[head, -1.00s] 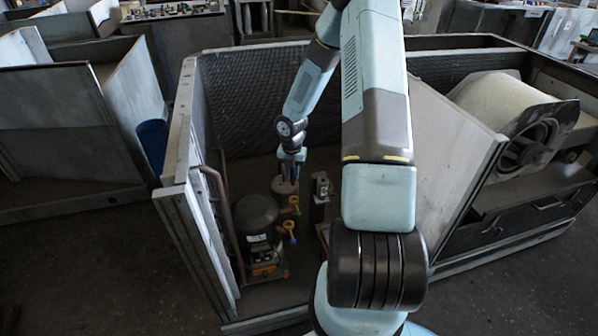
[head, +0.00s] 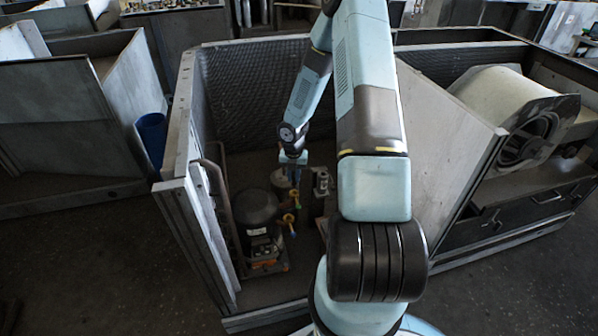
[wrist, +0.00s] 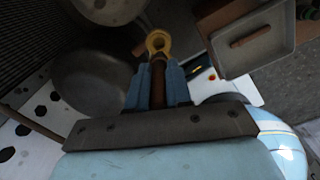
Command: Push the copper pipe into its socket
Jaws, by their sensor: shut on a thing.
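The copper pipe (wrist: 158,88) is a dark brown rod between the two blue fingers of my gripper (wrist: 157,75) in the wrist view. My gripper is shut on it. A yellow ring-shaped fitting (wrist: 158,44) lies just beyond the pipe's far end. I cannot tell whether the pipe end is inside it or only in front of it. In the head view my gripper (head: 293,172) is low inside the housing, by a grey cylinder (head: 280,180). Two yellow fittings, an upper one (head: 294,194) and a lower one (head: 288,219), sit below it in the picture. The pipe is not clear there.
A black compressor (head: 257,212) stands left of the fittings, with a bent brown pipe (head: 222,195) along the left wall (head: 178,150). A small metal block (head: 321,181) is close on the right. A slanted panel (head: 445,150) bounds the right side.

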